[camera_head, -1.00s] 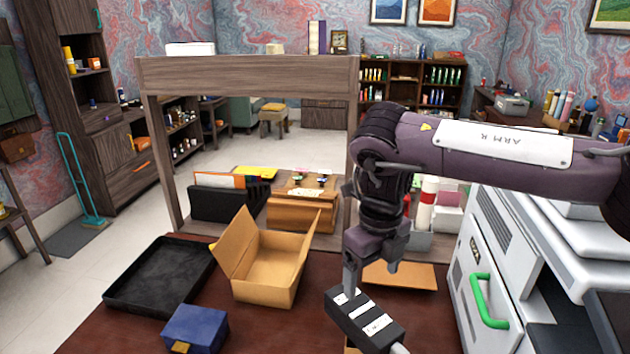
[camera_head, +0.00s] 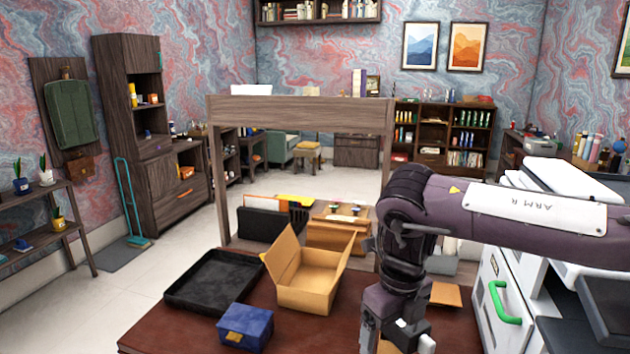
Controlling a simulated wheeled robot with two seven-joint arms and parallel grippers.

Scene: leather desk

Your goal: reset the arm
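My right arm (camera_head: 520,205), marked "ARM R", reaches in from the right edge and bends down over the desk. Its gripper (camera_head: 394,340) hangs at the bottom edge, right of the open cardboard box. The fingers are partly cut off by the frame, so I cannot tell whether they are open or hold anything. My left arm and gripper are not in view.
On the brown leather desk (camera_head: 180,333) are a black tray (camera_head: 213,280), an open cardboard box (camera_head: 310,279) and a blue box (camera_head: 245,328). A wooden frame (camera_head: 300,115) stands behind. A white machine with a green handle (camera_head: 503,302) stands at right.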

